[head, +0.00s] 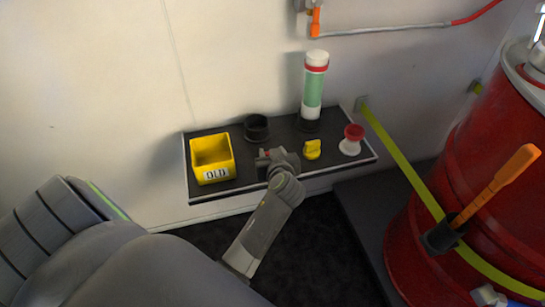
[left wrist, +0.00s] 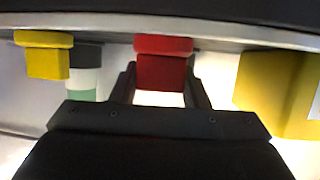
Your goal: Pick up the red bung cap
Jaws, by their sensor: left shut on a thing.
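The red bung cap (left wrist: 162,72) has a wide flange and a narrower block-shaped body. In the left wrist view it sits between the two fingers of my left gripper (left wrist: 160,92), which is shut on it. That view is upside down, and the cap's flange is close to the shelf surface; I cannot tell whether it touches. In the head view only a small bit of the red cap (head: 267,153) shows at my left gripper (head: 264,158), over the front middle of the shelf. My right gripper is not in view.
The dark shelf (head: 232,186) holds a yellow bin (head: 197,153) labelled OLD, a black ring (head: 256,128), a green-and-white cylinder (head: 313,95), a yellow cap (head: 312,149) and a red-and-white knob (head: 351,140). A red drum (head: 470,190) with a yellow strap stands right.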

